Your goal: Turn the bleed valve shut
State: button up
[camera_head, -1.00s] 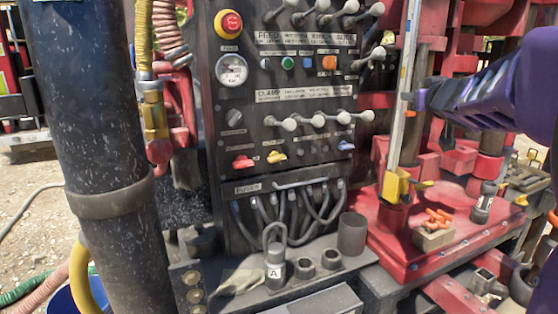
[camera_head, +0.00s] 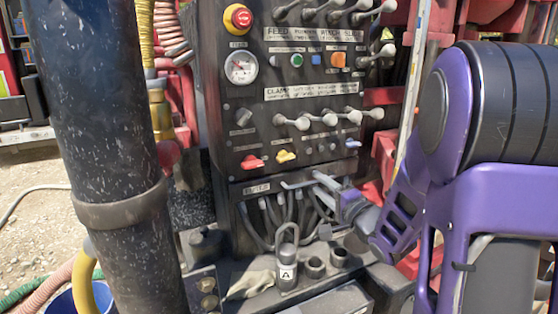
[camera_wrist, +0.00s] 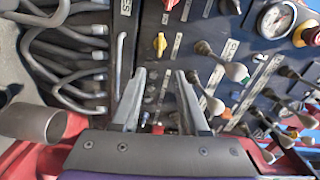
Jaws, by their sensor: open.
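The dark control panel (camera_head: 232,130) carries a row of small coloured valve handles: red (camera_head: 252,162), yellow (camera_head: 285,156) and blue (camera_head: 352,144). Their labels are too small to read, so I cannot tell which is the bleed valve. My gripper (camera_head: 318,182) is in front of the panel's lower right, below the blue handle, above the hoses. In the wrist view my gripper (camera_wrist: 160,74) is open and empty, its two fingers pointing at the panel. The yellow handle (camera_wrist: 160,43) shows just beyond the fingertips, and the red handle (camera_wrist: 170,4) is at the top edge. The blue handle is not clearly visible there.
Several grey levers (camera_head: 303,122) stick out above the handles. A bar handle (camera_head: 298,184) and looped hoses (camera_head: 268,215) are below. A padlock-like block marked A (camera_head: 287,272) stands on the front ledge. A thick black post (camera_head: 105,130) stands at left.

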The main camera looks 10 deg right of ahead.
aim_at(288, 159)
jog(key=x, duration=1.7)
jog(key=shift+d, duration=0.1)
grip_shut()
